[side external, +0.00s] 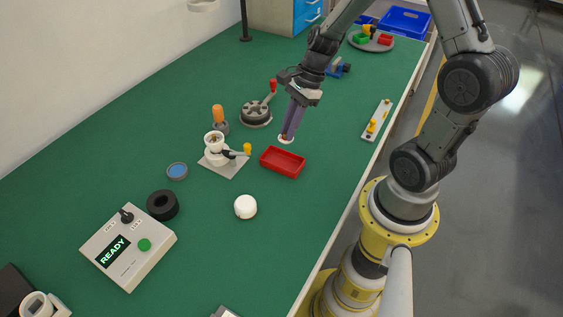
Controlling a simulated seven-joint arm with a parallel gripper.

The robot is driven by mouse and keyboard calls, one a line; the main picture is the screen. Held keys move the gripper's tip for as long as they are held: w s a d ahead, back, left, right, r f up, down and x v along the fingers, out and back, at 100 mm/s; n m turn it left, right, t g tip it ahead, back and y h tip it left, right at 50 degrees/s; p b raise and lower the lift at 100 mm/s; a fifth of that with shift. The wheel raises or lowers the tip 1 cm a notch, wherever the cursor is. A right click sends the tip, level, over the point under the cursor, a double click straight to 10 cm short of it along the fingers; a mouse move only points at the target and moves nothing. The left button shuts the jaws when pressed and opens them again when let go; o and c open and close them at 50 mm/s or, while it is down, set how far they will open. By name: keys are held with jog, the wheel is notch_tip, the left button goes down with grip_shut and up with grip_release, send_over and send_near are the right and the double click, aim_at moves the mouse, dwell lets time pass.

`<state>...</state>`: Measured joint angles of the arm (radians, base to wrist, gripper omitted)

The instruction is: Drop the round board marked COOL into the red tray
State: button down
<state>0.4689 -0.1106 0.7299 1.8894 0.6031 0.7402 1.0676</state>
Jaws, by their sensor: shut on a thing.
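My gripper (287,135) points down just behind the red tray (283,163), with its fingers shut on a small white round board (285,140). The board appears flat and close to the table height, beyond the tray's far edge; I cannot tell whether it touches the table. No marking on it can be read from here, and the fingers cover part of it. The red tray is a shallow rectangle on the green table and looks empty.
Left of the tray stands a clamp fixture (221,164) with a white cup. A white dome (245,207) lies in front. A grey round device with a red handle (256,114) stands behind. A pale bar with yellow knobs (377,121) lies right.

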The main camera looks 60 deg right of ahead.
jog(key=c, duration=0.8)
grip_release()
jog(key=shift+o, duration=0.2)
jog(key=v, duration=1.3)
jog(key=shift+r, duration=0.4)
